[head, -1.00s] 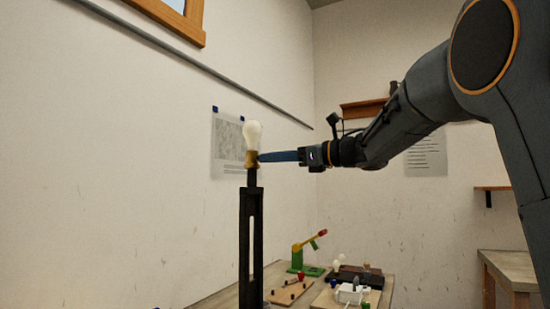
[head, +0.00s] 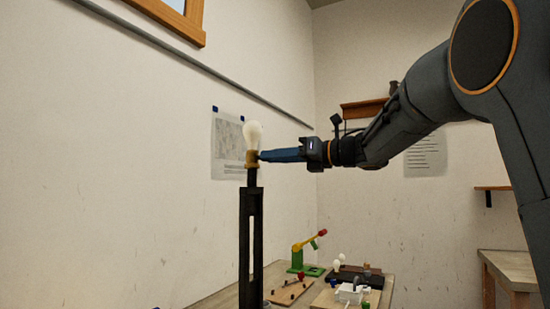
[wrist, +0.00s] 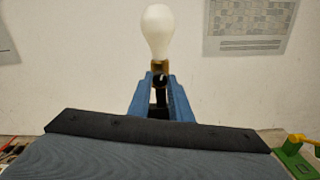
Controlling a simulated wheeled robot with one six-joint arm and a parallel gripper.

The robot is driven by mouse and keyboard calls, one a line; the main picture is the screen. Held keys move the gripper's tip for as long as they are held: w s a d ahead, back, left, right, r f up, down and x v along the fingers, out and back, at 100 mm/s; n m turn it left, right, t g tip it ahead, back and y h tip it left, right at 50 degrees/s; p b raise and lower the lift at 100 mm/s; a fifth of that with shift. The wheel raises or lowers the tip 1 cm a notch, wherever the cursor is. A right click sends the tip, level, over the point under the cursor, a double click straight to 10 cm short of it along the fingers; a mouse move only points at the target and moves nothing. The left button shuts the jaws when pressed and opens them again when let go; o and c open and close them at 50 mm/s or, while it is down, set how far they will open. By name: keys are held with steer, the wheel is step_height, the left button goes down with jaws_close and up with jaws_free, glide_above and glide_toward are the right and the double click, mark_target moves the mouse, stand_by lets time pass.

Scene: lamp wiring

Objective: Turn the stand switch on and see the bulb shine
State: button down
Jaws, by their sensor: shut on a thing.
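The bulb (head: 253,133) is white and sits upright in a brass-coloured socket (head: 251,158) on top of the tall black stand (head: 250,225). The bulb looks pale white; I cannot tell from its colour whether it is lit. My gripper (head: 262,156) reaches in from the right, its blue fingers at the socket's height. In the wrist view the bulb (wrist: 158,30) rises beyond the fingertips (wrist: 159,80), with the brass socket (wrist: 159,67) just past them. The fingers are shut on a small dark part at the socket, likely the stand switch, mostly hidden between them.
Below, a table (head: 215,298) carries a green and yellow lever device (head: 305,250), a wooden board (head: 290,291) and a white block (head: 349,294) among small parts. A wall stands close behind the stand. A wooden bench (head: 510,268) is at right.

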steer(key=shift+m+p, duration=3.75)
steer(key=shift+m, duration=2.95)
steer(key=c, duration=1.6)
jaws_free()
